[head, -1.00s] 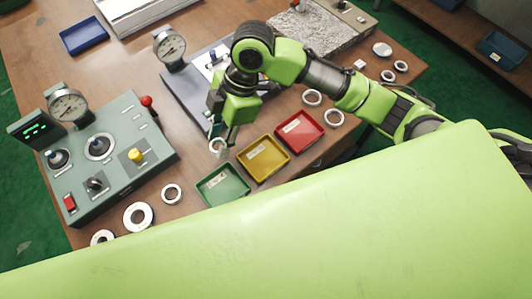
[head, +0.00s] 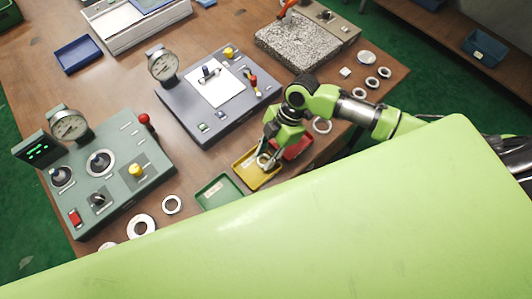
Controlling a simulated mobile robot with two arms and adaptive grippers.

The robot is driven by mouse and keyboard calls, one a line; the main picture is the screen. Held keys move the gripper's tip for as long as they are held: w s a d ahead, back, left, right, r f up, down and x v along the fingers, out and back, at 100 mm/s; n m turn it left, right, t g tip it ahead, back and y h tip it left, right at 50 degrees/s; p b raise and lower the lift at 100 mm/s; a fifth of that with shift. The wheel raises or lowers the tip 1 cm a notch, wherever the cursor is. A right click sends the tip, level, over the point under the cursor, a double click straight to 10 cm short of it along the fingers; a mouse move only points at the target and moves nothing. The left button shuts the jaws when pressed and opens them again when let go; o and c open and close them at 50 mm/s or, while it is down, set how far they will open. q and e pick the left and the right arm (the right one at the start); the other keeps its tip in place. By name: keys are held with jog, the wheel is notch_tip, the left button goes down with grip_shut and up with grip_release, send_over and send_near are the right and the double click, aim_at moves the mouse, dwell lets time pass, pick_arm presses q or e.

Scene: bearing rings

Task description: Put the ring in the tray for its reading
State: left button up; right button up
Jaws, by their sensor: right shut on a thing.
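My right gripper (head: 268,157) is over the yellow tray (head: 242,178) and is shut on a metal ring (head: 264,161). The ring is at the tray's upper middle; I cannot tell whether it touches the tray floor. The green tray (head: 218,193) to the left is empty where it shows. The red tray (head: 300,147) to the right is partly hidden by my gripper and arm. A green-grey gauge box (head: 120,175) with a lit green display (head: 37,151) stands at the left; its reading is too small to tell. My left gripper is not in view.
A blue-grey gauge station (head: 215,95) stands behind the trays. Loose rings lie near the front edge (head: 141,227) and at the right (head: 371,83). A granite block (head: 295,45) is at the back right. A blue bin (head: 78,54) sits at the back left.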

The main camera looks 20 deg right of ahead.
jog(key=shift+f, duration=0.45)
jog(key=shift+f, duration=0.1)
jog(key=o, duration=1.2)
jog(key=shift+r, duration=0.2)
jog(key=b+v, duration=0.2)
jog(key=v, duration=1)
